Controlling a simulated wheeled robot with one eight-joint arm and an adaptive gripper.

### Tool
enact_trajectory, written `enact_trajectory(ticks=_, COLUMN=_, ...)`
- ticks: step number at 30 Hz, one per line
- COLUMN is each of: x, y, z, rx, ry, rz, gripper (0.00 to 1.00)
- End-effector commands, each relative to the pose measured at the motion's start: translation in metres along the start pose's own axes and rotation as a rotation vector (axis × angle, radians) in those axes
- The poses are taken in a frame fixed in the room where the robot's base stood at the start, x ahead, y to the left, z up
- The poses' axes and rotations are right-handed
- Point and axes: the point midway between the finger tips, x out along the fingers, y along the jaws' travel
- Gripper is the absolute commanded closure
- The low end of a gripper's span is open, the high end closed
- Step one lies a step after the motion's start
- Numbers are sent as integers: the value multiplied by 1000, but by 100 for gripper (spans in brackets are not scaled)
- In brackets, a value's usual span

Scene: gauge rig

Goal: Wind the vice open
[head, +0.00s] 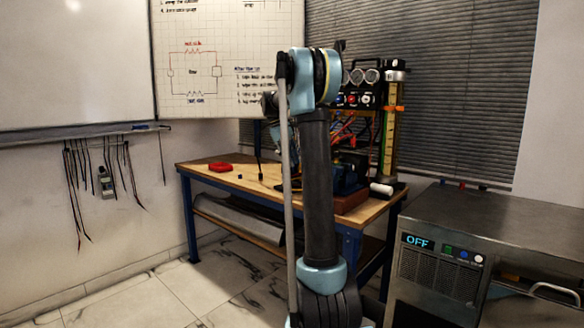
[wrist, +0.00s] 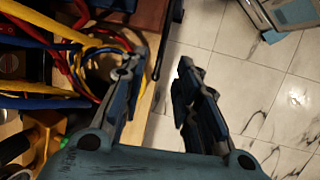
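The blue vice (head: 347,178) stands on a red-brown base (head: 350,202) near the right end of the workbench, partly hidden behind my arm in the head view. In the wrist view, a blue part, likely the vice (wrist: 115,5), shows at the top edge beside the red-brown base (wrist: 147,14). A thin dark rod (wrist: 164,38) runs down from there, beyond my fingertips; it may be the vice handle. My gripper (wrist: 158,70) is open, with nothing held between its fingers. Its fingers are over the bench edge and floor. In the head view the fingers cannot be made out.
Red, yellow and blue cables (wrist: 70,55) crowd the left finger. The workbench (head: 225,178) carries a red item (head: 220,167), a white roll (head: 381,188) and an instrument panel (head: 362,98). A steel cabinet reading OFF (head: 440,255) stands at right. Tiled floor (head: 130,305) is clear at left.

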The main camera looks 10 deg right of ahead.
Motion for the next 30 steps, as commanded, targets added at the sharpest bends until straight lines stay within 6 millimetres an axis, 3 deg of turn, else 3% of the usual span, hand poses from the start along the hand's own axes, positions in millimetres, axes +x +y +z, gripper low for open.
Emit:
enact_trajectory(ticks=5, x=0, y=0, z=0, rx=-1, ry=0, rz=0, gripper=71)
enact_trajectory(ticks=6, x=0, y=0, z=0, rx=-1, ry=0, rz=0, gripper=73)
enact_trajectory(ticks=10, x=-1, y=0, z=1, rx=-28, ry=4, rz=0, gripper=100)
enact_trajectory(ticks=13, x=-4, y=-1, z=3, rx=-114, ry=17, rz=1, gripper=100)
enact_trajectory(ticks=30, x=-39, y=-11, z=31, rx=-1127, ry=150, rz=92, gripper=100)
